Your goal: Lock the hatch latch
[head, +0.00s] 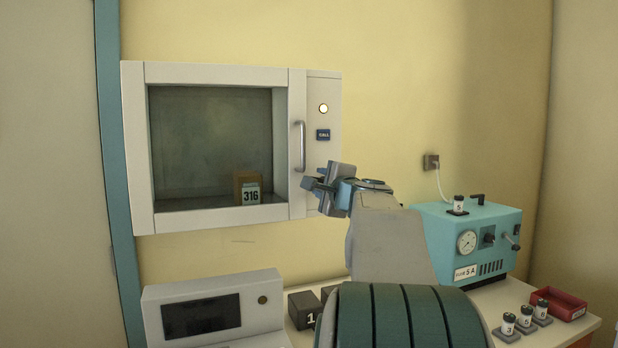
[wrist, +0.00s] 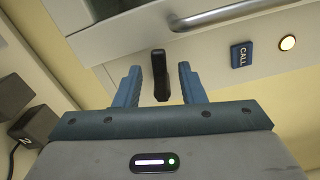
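The hatch (head: 215,218) is a white-framed unit on the wall with a dark window, and its door looks closed. A vertical grey door handle (head: 300,147) is on its right side. My gripper (head: 317,186) is at the lower right of the hatch, below the handle. In the wrist view my gripper (wrist: 160,86) is open, with one blue finger on each side of a black latch lever (wrist: 159,76). A gap shows on both sides of the lever. My gripper hides the latch in the head view, and I cannot tell whether it is locked.
A blue CALL button (head: 323,135) and a lit round lamp (head: 323,108) are beside the handle. A box labelled 316 (head: 248,188) shows behind the window. A teal machine (head: 468,238), a red tray (head: 558,304) and dark blocks (head: 304,310) are on the counter below.

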